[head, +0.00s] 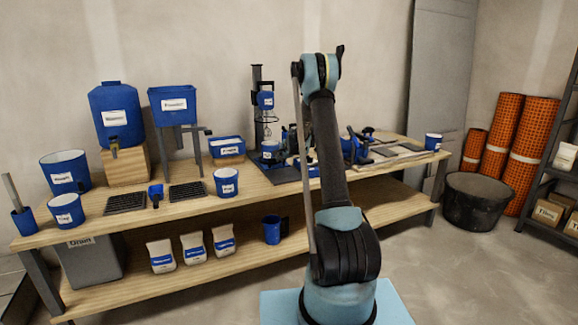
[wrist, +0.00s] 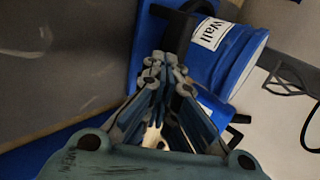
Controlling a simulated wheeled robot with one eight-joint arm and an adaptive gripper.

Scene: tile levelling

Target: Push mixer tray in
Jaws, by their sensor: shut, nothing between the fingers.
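The mixer stand (head: 257,100) with a blue head and wire whisk stands at the back of the bench in the head view. A blue labelled bucket (head: 270,150) is below the whisk. A blue bucket labelled "Wall" (wrist: 228,58) lies close to my gripper in the wrist view. My gripper (wrist: 162,68) is shut and empty, its fingertips beside the bucket and over a blue surface (wrist: 148,35). I cannot tell whether the fingertips touch anything, or whether that blue surface is the mixer tray. In the head view my arm hides the gripper and part of the mixer area.
The wooden bench (head: 140,215) carries a blue tank (head: 115,115), a blue hopper (head: 172,104), dark grilles and several buckets. Bags (head: 193,248) and a blue jug (head: 272,230) stand on the lower shelf. A black tub (head: 478,202) stands right of the bench.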

